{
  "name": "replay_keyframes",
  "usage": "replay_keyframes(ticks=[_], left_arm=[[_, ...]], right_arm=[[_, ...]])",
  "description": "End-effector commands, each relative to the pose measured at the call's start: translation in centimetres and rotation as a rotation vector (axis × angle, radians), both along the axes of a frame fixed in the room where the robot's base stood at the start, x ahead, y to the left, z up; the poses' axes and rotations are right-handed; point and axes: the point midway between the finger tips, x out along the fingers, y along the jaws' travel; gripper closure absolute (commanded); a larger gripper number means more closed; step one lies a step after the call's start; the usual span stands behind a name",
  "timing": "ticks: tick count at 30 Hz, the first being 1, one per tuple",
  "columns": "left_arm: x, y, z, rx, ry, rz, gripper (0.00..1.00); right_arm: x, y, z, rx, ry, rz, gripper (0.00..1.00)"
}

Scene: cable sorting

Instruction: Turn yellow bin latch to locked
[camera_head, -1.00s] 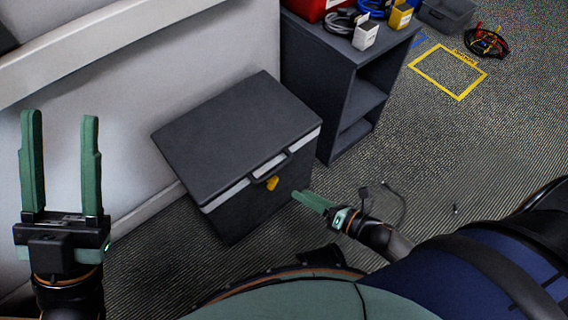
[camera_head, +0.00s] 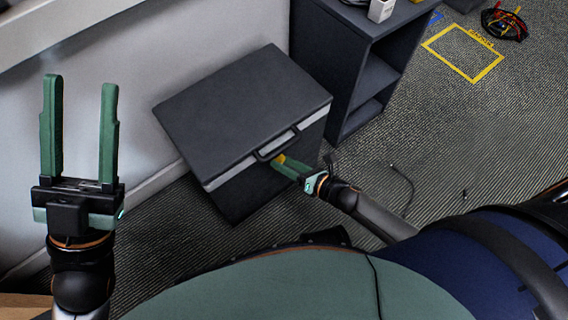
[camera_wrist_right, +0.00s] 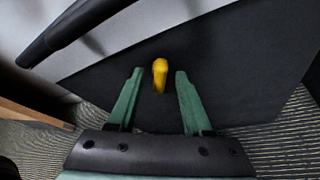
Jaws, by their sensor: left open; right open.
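The dark grey bin (camera_head: 245,115) stands on the floor with its lid closed and a light band under the lid. A black handle (camera_head: 277,146) is on its front; it also shows in the right wrist view (camera_wrist_right: 75,32). The small yellow latch (camera_head: 280,159) is on the front just below the handle. In the right wrist view the latch (camera_wrist_right: 160,72) lies between and just beyond the open fingertips of my right gripper (camera_wrist_right: 160,74); I cannot tell if they touch it. My left gripper (camera_head: 80,85) is open, empty and raised, away from the bin.
A dark shelf unit (camera_head: 362,70) stands right beside the bin, with a white box (camera_head: 381,10) on top. A yellow floor marking (camera_head: 463,53) and coiled cables (camera_head: 504,23) lie at the back right. A thin cable (camera_head: 405,190) lies on the floor right of my right arm.

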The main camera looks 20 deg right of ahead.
Motion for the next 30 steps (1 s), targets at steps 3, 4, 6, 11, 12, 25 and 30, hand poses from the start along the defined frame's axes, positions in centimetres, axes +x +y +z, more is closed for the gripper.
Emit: replay_keyframes(ticks=[3,4,6,11,12,25,30], left_arm=[[0.02,-0.07,-0.33,0.002,0.003,0.000,0.50],[0.02,-0.07,-0.34,0.002,0.003,0.000,0.50],[0.03,-0.08,-0.33,0.002,0.004,0.001,0.50],[0.06,-0.03,-0.25,-0.002,0.004,0.003,0.50],[0.07,-0.03,-0.24,-0.004,0.004,0.005,0.50],[0.09,0.02,-0.20,-0.008,0.004,0.006,0.50],[0.08,0.02,-0.19,-0.008,0.004,0.006,0.50]], right_arm=[[0.54,0.30,-0.26,-0.001,0.000,-0.001,0.50],[0.59,0.34,-0.27,-0.001,0.000,-0.001,0.50],[0.64,0.37,-0.26,-0.001,0.001,0.000,0.50],[0.62,0.38,-0.23,-0.001,0.001,0.000,0.50],[0.61,0.38,-0.22,0.000,0.001,-0.001,0.52],[0.59,0.36,-0.22,0.001,0.001,0.000,1.00],[0.59,0.36,-0.22,0.001,0.001,0.000,1.00]])
